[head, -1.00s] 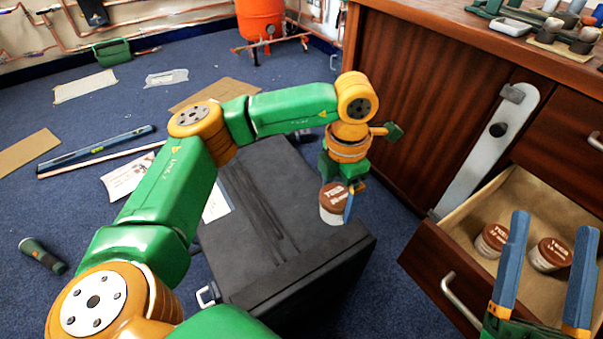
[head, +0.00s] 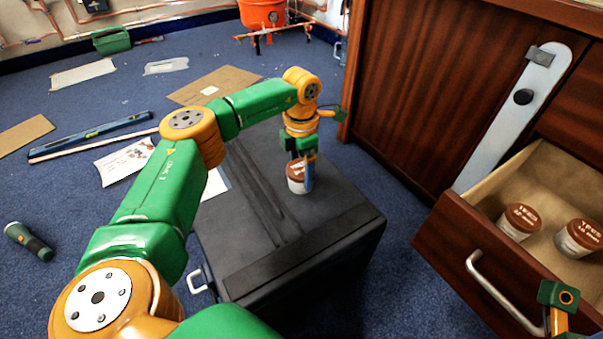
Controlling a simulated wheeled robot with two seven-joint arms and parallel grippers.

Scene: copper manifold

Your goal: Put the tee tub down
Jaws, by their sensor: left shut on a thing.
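The tee tub (head: 296,181), white with a brown lid, is held upright in my left gripper (head: 304,174). The gripper is shut on it, with a blue finger showing at the tub's right side. The tub is at the far right part of the black case's top (head: 250,225); I cannot tell whether its base touches the lid. Two similar tubs, one left (head: 519,222) and one right (head: 578,238), stand in the open drawer (head: 490,190). Only a green and orange piece of my right arm shows at the bottom right; its fingers are out of view.
The black case top is largely clear around the tub, with ridges along it. The wooden cabinet (head: 425,90) stands to the right. Cardboard (head: 215,85), a blue level (head: 100,132) and a torch (head: 28,241) lie on the blue carpet.

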